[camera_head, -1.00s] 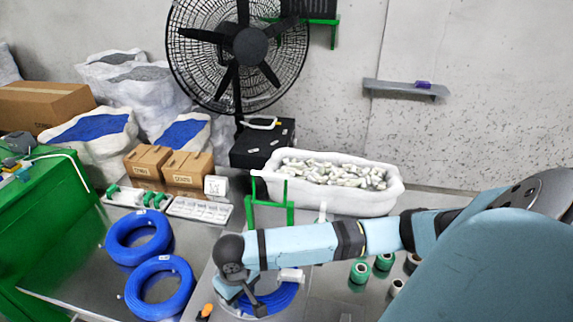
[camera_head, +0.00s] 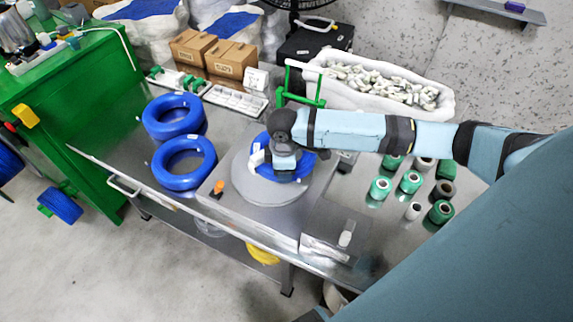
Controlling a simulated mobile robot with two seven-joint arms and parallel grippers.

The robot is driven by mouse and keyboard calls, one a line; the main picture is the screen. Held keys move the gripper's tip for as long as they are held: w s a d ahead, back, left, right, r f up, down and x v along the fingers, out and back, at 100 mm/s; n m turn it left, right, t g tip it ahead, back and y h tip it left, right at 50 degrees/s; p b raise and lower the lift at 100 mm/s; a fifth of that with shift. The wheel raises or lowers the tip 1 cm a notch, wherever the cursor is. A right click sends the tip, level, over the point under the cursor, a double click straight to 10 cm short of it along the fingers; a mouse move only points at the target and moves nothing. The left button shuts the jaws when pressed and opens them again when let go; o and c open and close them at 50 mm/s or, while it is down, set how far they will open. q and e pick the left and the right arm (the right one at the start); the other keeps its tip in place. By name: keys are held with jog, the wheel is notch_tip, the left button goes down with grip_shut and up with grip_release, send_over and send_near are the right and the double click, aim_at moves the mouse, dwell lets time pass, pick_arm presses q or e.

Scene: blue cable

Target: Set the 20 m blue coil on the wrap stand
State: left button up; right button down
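A round grey stand (camera_head: 258,191) sits on the metal table. A blue coil (camera_head: 303,171) lies on it toward its back right, partly hidden by my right arm. My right gripper (camera_head: 271,160) is over the left part of this coil; the fingers are small and partly hidden, so I cannot tell whether they hold it. Two more blue coils lie left of the stand, one farther back (camera_head: 153,118) and one nearer (camera_head: 165,172). The coils' length labels are not readable. My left gripper is not in view.
A green frame (camera_head: 308,101) rises behind the stand. Several green and white rolls (camera_head: 411,182) stand at right. A white tub (camera_head: 440,113) of small packets, cardboard boxes (camera_head: 230,60) and white trays (camera_head: 236,101) are at the back. The table's front edge (camera_head: 150,188) runs diagonally.

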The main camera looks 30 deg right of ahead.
jog(key=w+d+f+n+b, duration=0.1)
jog(key=n+b, duration=0.1)
jog(key=w+d+f+n+b, duration=0.1)
jog(key=f+n+b, duration=0.1)
jog(key=w+f+n+b, duration=0.1)
jog(key=f+n+b, duration=0.1)
jog(key=n+b, duration=0.1)
jog(key=shift+w+d+f, duration=0.15)
jog(key=shift+w+d, duration=0.2)
jog(key=shift+d, duration=0.05)
jog(key=shift+f+b, duration=0.8)
jog(key=shift+b, duration=0.35)
jog(key=shift+f+p, duration=0.3)
jog(key=shift+f, duration=0.45)
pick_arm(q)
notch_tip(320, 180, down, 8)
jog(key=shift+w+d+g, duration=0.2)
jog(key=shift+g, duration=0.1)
